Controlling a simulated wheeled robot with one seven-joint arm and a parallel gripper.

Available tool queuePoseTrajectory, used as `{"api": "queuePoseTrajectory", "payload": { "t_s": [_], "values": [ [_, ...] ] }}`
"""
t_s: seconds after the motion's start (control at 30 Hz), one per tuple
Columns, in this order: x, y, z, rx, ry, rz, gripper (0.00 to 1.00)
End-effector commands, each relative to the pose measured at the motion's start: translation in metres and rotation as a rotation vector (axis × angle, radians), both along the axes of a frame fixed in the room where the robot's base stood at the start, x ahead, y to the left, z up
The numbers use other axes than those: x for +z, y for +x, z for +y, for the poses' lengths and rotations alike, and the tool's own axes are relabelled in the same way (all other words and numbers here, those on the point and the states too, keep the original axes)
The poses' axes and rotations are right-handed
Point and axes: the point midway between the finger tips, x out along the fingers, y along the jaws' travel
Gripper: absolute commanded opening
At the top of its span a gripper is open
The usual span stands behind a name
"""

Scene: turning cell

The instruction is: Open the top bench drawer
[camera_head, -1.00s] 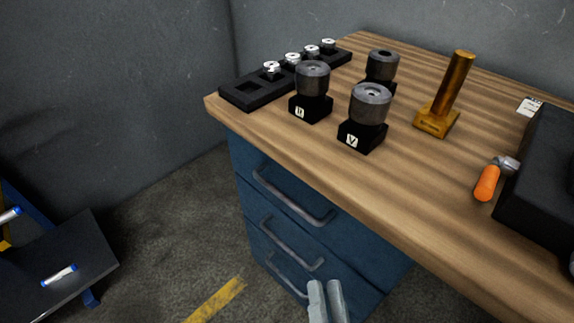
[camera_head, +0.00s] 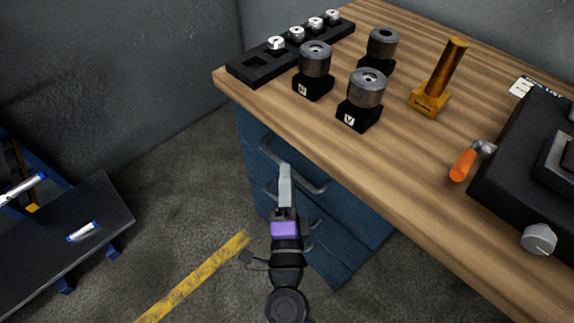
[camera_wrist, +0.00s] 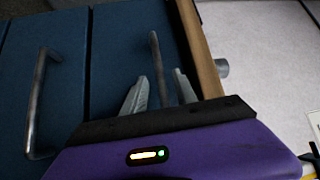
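The blue drawer unit (camera_head: 258,165) stands under the wooden bench top. The top drawer's grey bar handle (camera_head: 313,187) is partly hidden behind my gripper in the head view. In the wrist view the top handle (camera_wrist: 155,55) lies between my two fingers, with a gap on each side. My gripper (camera_head: 285,170) is open at that handle, and its spread fingertips (camera_wrist: 160,80) show in the wrist view. I cannot tell how deep the handle sits between them. The top drawer front looks flush and shut. A lower drawer's handle (camera_wrist: 36,105) shows at the left.
The bench top (camera_head: 400,160) overhangs the drawers; its edge (camera_wrist: 203,55) runs close beside my right finger. A dark low table (camera_head: 85,260) is at the left; the floor between is free.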

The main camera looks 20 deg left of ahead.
Motion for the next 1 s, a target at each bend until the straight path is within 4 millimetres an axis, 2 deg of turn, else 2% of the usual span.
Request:
{"api": "queuePoseTrajectory", "payload": {
  "t_s": [0.2,0.57,0.77,1.0],
  "values": [
    [0.004,0.025,0.007,0.000,0.000,-0.001,0.34],
    [0.005,0.031,0.009,0.001,-0.001,0.000,0.34],
    [0.005,0.031,0.009,0.000,-0.001,0.000,0.00],
    [0.005,0.031,0.008,0.000,-0.001,0.000,0.00]
  ]
}}
